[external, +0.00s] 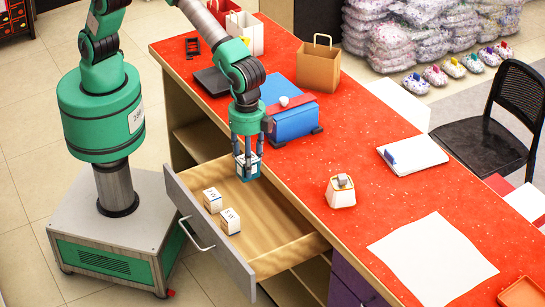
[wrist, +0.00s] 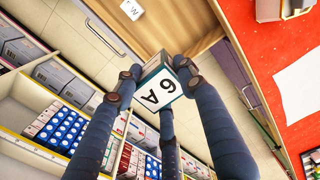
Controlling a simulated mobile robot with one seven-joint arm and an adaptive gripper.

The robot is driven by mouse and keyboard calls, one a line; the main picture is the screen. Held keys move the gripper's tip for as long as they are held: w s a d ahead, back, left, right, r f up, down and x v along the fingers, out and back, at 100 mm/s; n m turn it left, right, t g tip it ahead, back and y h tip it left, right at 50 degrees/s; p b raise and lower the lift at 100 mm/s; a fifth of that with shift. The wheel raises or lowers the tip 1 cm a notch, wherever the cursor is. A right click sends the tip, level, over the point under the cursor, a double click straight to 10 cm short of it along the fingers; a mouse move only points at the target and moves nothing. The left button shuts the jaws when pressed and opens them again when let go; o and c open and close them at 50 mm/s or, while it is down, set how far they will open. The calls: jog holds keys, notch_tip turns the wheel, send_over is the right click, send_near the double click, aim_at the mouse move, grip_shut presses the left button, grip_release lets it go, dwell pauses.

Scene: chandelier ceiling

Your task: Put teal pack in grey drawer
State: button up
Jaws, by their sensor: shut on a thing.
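The teal pack (external: 252,163) is a small box with teal sides and a white face. My gripper (external: 248,158) is shut on it and holds it over the far end of the open grey drawer (external: 210,238). In the wrist view the pack (wrist: 155,92) sits between my gripper's fingers (wrist: 165,85), its white face marked "6A" towards the camera. The drawer has a grey front and a wooden inside. I cannot tell how high the pack is above the drawer floor.
Two white boxes, a farther one (external: 212,200) and a nearer one (external: 230,221), stand in the drawer near its front. The red counter (external: 330,150) runs beside the drawer and carries a blue box (external: 292,121), a paper bag (external: 318,68) and a white container (external: 340,192).

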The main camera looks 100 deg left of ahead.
send_over(250, 251)
notch_tip(250, 251, down, 21)
jog(key=shift+r, duration=0.1)
jog(key=shift+f+b, duration=0.7)
jog(key=shift+f, duration=2.45)
jog(key=shift+f, duration=0.1)
jog(key=shift+f+b, duration=0.45)
jog(key=shift+f, duration=1.3)
jog(key=shift+f, duration=0.15)
jog(key=o, duration=1.2)
jog(key=shift+c, duration=0.2)
